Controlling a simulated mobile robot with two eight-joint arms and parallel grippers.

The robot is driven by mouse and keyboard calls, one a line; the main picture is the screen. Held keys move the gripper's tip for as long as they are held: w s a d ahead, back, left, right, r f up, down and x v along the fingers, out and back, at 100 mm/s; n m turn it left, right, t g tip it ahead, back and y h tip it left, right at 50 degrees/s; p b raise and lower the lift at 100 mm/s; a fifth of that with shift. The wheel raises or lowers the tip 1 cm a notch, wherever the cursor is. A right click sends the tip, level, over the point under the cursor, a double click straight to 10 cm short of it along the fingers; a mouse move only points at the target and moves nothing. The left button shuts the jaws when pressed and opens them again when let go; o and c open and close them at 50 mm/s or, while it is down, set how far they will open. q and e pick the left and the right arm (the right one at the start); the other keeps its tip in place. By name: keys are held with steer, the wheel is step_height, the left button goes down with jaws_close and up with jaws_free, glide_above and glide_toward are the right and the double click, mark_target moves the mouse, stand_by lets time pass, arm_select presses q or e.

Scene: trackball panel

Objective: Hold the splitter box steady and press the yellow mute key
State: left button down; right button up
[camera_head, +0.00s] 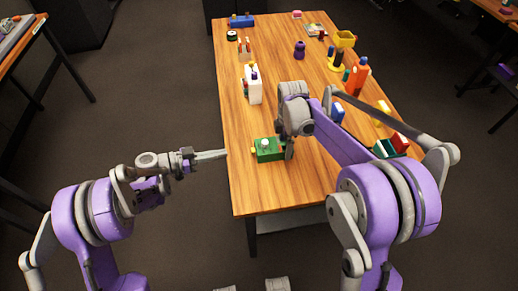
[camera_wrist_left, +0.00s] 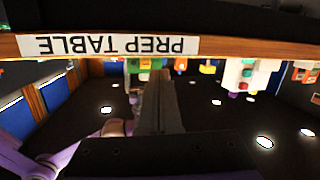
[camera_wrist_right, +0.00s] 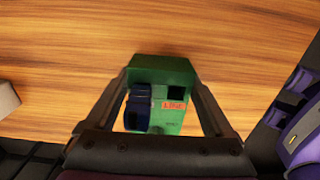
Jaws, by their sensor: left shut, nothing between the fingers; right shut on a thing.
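The green splitter box (camera_head: 270,155) sits near the left edge of the table in the head view, with a pale round knob (camera_head: 264,144) on top. A small yellow key (camera_head: 253,150) shows on its left side. My right gripper (camera_head: 289,151) is shut on the box from the right. In the right wrist view, the fingers flank the box (camera_wrist_right: 165,71), whose face shows a "LINE" label, a dark socket and a dark blue plug. My left gripper (camera_head: 224,154) is shut and empty, pointing right at the table edge, left of the yellow key and apart from it.
The wooden table (camera_head: 240,190) has a "PREP TABLE" sign (camera_wrist_left: 110,45) on its edge. An orange bottle (camera_head: 356,78), a yellow bin (camera_head: 346,39) and other items stand further right. The front left tabletop is clear.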

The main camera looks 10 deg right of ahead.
mark_target(239, 160)
arm_select(q)
steer(key=t+y, duration=0.1)
steer(key=y, duration=0.1)
steer(key=s+a+n+t+y, duration=0.1)
steer(key=t+y, duration=0.1)
steer(key=a+t+y, duration=0.1)
steer(key=y, duration=0.1)
steer(key=shift+s+a+r+t, duration=0.15)
steer(key=shift+s+r+t, duration=0.15)
steer(key=shift+r+t, duration=0.1)
steer(key=shift+d, duration=4.4)
steer(key=shift+d, duration=0.2)
steer(key=shift+d, duration=0.25)
steer(key=shift+d, duration=0.5)
steer(key=shift+a, duration=0.95)
